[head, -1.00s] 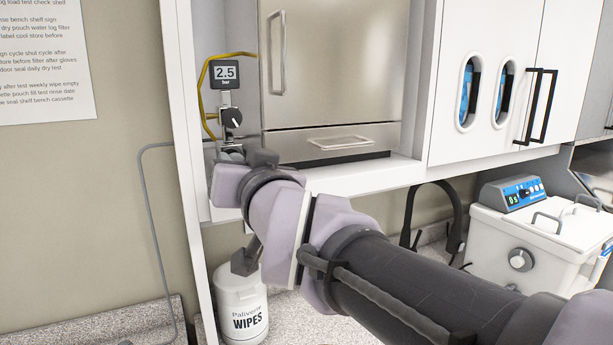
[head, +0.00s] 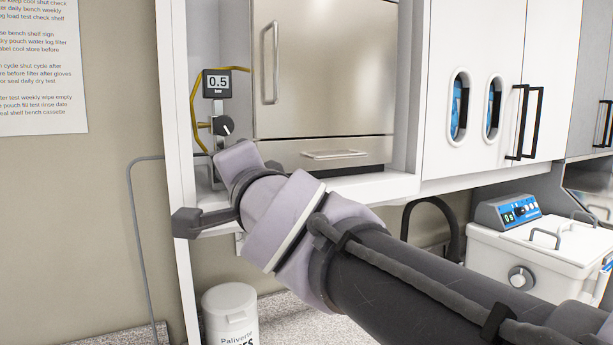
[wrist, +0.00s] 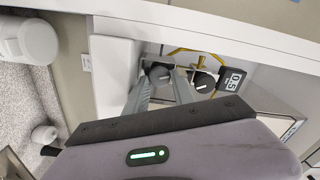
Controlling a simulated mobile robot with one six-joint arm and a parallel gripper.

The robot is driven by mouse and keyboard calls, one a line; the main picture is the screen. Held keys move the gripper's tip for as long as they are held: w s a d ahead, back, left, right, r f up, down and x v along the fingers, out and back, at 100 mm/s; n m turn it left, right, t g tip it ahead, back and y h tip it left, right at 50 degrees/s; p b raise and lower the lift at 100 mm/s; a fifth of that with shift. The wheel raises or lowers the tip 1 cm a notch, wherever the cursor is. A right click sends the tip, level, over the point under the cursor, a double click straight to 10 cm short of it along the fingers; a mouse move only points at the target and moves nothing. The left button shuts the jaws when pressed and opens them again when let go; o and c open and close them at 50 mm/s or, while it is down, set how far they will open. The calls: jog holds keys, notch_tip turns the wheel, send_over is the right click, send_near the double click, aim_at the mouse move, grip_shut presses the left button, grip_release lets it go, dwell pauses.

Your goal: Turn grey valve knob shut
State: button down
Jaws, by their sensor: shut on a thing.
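In the wrist view my gripper (wrist: 160,80) is shut on the grey valve knob (wrist: 159,73), with one finger on each side of it. The knob is round and dark grey, with a pale pointer line on its face. A second, black knob (wrist: 204,82) is just right of the right finger, and it also shows in the head view (head: 222,125). The pressure display (wrist: 231,79) reads 0.5, as in the head view (head: 217,84), where its unit is bar. In the head view my wrist hides the gripped knob and my fingertips.
A steel autoclave door (head: 325,70) stands right of the valves, above a white shelf edge (head: 370,188). A yellow hose (head: 195,110) runs behind the display. A white wipes tub (head: 230,315) is below my wrist. A white bath (head: 540,250) stands at the right.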

jog(key=shift+m, duration=2.2)
jog(key=c, duration=1.1)
grip_release()
jog(key=shift+f, duration=0.1)
